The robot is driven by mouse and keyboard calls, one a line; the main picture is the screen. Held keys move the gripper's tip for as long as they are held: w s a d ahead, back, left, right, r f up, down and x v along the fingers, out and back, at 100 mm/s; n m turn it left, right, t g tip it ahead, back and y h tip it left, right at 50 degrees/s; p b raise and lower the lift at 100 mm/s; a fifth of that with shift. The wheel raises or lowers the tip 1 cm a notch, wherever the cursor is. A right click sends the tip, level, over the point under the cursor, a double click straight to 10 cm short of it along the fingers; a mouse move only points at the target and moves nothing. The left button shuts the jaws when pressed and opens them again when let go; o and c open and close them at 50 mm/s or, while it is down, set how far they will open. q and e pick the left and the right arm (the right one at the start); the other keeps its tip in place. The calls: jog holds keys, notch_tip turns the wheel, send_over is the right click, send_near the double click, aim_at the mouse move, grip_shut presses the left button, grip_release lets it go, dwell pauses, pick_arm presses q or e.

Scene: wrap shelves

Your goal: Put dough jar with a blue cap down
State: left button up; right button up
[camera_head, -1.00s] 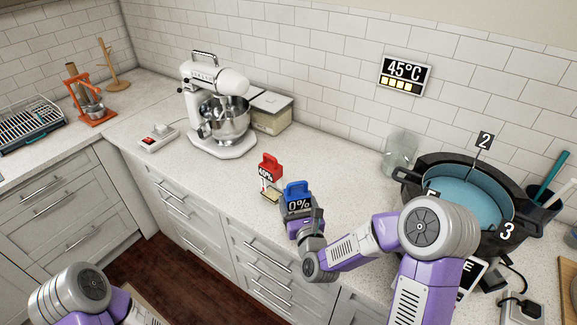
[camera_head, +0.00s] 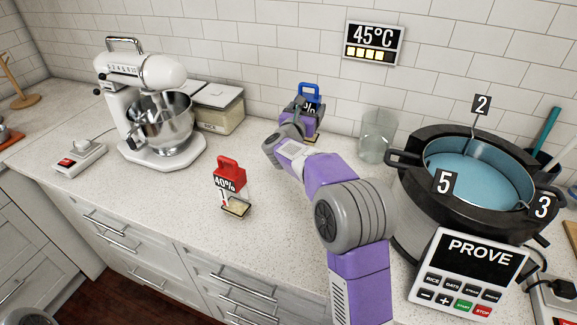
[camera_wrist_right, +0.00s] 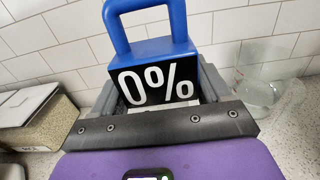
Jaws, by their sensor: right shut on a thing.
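The dough jar with a blue cap (camera_head: 310,96) is at the back of the counter, near the tiled wall. Its looped blue handle and black "0%" label show in the right wrist view (camera_wrist_right: 155,70). My right gripper (camera_head: 300,116) is shut on this jar and hides much of its body. The jar looks upright, with its base at or close to the counter; I cannot tell if it touches. A second jar with a red cap (camera_head: 230,187), marked 40%, stands on the counter nearer the front edge. My left gripper is not in view.
A white stand mixer (camera_head: 150,100) and a lidded container (camera_head: 220,110) stand left of the held jar. The counter around the red-capped jar is clear.

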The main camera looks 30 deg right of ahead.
notch_tip(320, 180, down, 4)
jog(key=shift+s+r+b, duration=0.1)
jog(key=shift+s+b, duration=0.05)
jog(key=shift+b, duration=0.25)
jog(key=shift+f+b, duration=0.6)
jog(key=shift+f, duration=1.85)
jog(key=shift+f, duration=0.15)
jog(key=o, duration=1.3)
jog(key=v, duration=1.2)
